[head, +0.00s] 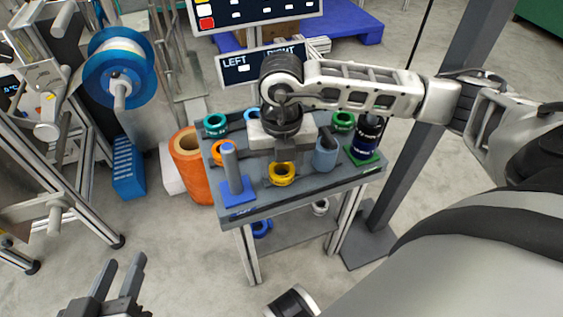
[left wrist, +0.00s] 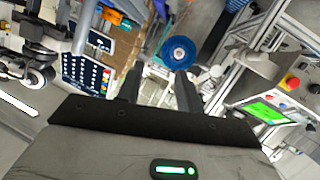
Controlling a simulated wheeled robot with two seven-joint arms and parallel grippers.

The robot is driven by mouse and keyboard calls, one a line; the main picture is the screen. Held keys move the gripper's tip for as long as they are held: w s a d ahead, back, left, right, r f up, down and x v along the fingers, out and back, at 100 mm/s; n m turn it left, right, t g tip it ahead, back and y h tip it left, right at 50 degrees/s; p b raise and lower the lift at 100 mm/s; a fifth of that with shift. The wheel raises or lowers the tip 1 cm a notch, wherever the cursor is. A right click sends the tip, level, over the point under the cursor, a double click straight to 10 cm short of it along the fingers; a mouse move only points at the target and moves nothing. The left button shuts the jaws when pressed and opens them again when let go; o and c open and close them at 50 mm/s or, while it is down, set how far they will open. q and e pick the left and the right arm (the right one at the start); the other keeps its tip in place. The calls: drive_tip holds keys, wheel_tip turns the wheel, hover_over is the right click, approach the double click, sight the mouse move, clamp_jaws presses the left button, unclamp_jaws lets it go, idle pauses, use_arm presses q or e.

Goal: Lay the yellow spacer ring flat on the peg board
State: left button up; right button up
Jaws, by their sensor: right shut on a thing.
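The yellow spacer ring (head: 281,174) is at the front middle of the grey peg board (head: 290,203), right below my right gripper (head: 286,160). The right gripper points down and is shut on the ring. The ring looks roughly flat, but I cannot tell whether it touches the board. The gripper hides part of the ring and the board's middle. My left gripper (head: 120,274) is open and empty at the lower left, away from the board. Its two fingers also show in the left wrist view (left wrist: 158,92), apart with nothing between them.
Teal (head: 215,123), orange (head: 218,152) and green (head: 343,121) rings and a dark blue stack (head: 366,141) are also on the board. An orange roll (head: 190,165) stands left.

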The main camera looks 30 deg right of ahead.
drive_tip(key=o, duration=1)
drive_tip(key=shift+f, duration=0.1)
use_arm(q)
drive_tip(key=shift+f, duration=0.15)
use_arm(e)
drive_tip(key=shift+r, duration=0.35)
use_arm(q)
drive_tip(key=f+p, duration=0.1)
drive_tip(key=a+f+g+y+p, duration=0.1)
drive_tip(key=p, duration=0.1)
drive_tip(key=shift+w+g+p, duration=0.1)
drive_tip(key=shift+g+p, duration=0.2)
use_arm(e)
wheel_tip(320, 180, up, 12)
drive_tip(key=shift+f, duration=0.15)
